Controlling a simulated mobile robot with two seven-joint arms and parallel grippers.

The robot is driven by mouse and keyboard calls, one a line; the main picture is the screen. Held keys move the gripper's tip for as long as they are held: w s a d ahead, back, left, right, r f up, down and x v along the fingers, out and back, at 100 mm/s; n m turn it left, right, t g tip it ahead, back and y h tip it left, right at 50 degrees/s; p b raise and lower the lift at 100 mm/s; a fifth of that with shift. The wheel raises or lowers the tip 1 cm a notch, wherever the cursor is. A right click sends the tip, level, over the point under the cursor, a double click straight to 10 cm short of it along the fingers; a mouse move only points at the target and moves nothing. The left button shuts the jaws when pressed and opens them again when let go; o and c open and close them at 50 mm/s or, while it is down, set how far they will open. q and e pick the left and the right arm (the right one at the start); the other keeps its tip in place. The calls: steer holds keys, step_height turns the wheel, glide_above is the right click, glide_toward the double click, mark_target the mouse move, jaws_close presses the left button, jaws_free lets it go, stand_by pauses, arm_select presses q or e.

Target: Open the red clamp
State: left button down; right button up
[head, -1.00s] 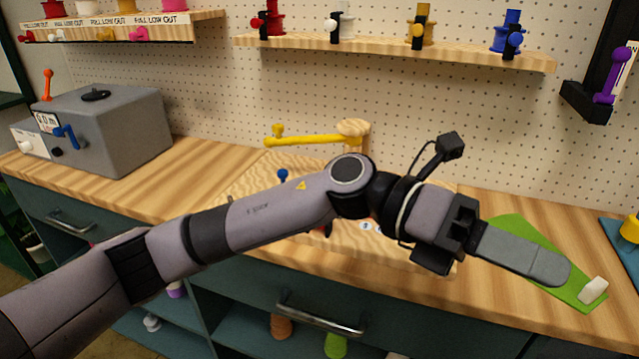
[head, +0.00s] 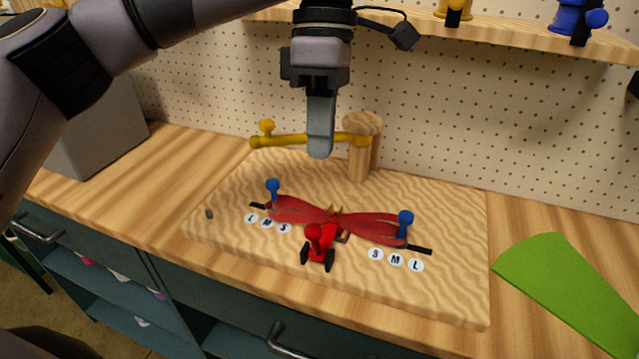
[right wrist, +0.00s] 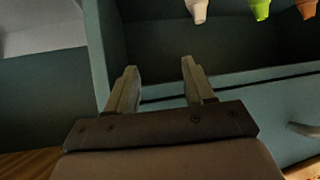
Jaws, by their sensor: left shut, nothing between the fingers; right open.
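The red clamp (head: 319,245) stands at the front middle of a wooden board (head: 440,285), with a red knob on top and black feet. It sits at the centre of a red bow-shaped ribbon (head: 375,227) laid across the board. My left gripper (head: 320,155) is shut and empty, pointing down above the back of the board, behind and above the clamp and apart from it. My right gripper (right wrist: 157,75) is open and empty in the right wrist view, facing the cabinet shelves. The clamp is not in that view.
Blue pegs (head: 273,190) and (head: 404,222) stand on the ribbon's two sides. A wooden post (head: 364,150) with a yellow arm (head: 290,141) rises at the board's back. A green sheet (head: 570,285) lies at right. A grey box (head: 105,130) stands at left.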

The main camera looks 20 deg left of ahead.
arm_select(q)
steer(key=x, duration=1)
arm_select(e)
steer(key=shift+s+f, duration=0.1)
steer(key=shift+s, duration=0.2)
steer(key=shift+f, duration=0.15)
stand_by(0.3)
arm_select(q)
steer(key=shift+s, duration=0.1)
steer(key=shift+s+t+b, duration=0.1)
steer(key=shift+t+b, duration=0.2)
arm_select(e)
steer(key=shift+s+a+f, duration=0.25)
steer(key=shift+a+f, duration=0.1)
steer(key=shift+a, duration=0.3)
